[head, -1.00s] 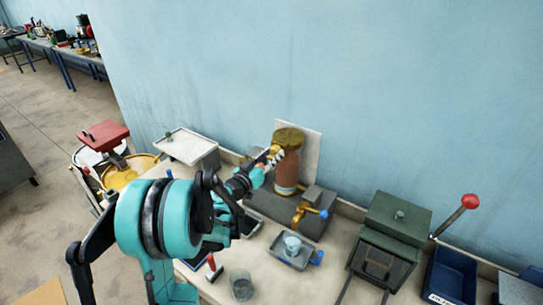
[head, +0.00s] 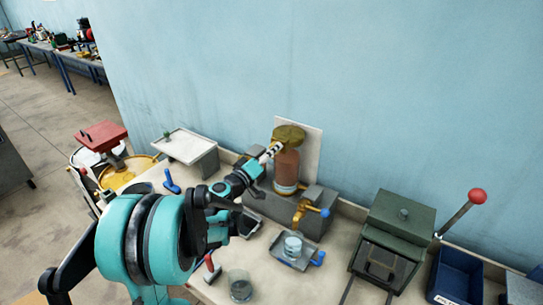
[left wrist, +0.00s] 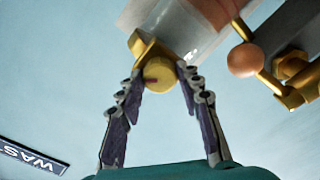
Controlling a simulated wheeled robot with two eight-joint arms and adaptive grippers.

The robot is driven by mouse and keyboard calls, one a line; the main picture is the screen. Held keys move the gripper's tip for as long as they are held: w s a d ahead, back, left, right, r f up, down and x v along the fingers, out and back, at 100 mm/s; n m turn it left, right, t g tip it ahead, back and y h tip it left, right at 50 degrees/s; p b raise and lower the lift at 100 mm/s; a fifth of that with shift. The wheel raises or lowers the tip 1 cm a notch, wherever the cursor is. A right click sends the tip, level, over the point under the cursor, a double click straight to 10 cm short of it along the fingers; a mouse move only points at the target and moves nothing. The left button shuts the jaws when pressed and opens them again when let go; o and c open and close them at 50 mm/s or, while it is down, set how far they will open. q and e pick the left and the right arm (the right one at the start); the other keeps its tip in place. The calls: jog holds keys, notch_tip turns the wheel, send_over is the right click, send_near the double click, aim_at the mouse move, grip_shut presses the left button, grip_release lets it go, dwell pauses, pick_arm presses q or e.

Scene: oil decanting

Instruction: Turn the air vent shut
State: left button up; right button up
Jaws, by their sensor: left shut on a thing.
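The air vent is a round brass knob (left wrist: 158,73) with a small red mark on its face, in the left wrist view. It sits beside a clear glass wall (left wrist: 190,22). In the head view, the vessel (head: 286,168) holds brown liquid under a brass top (head: 289,135). My left gripper (head: 272,152) reaches the upper left side of this vessel, just below the top. In the left wrist view its two fingers (left wrist: 158,76) are on either side of the knob, shut on it. In the head view the knob is hidden by the fingers. My right gripper is not in view.
A cup (head: 293,245) stands on a small tray below. A glass beaker (head: 240,287) is at the front. A green box (head: 400,215) stands at right. The wall is close behind.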

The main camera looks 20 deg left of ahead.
pick_arm(q)
jog(key=shift+n+b, duration=1.25)
jog(key=shift+n, duration=3.75)
jog(key=o, duration=1.2)
jog(key=shift+c, duration=0.2)
jog(key=s+a, duration=0.1)
jog(key=s, duration=1.1)
jog(key=shift+a, duration=0.35)
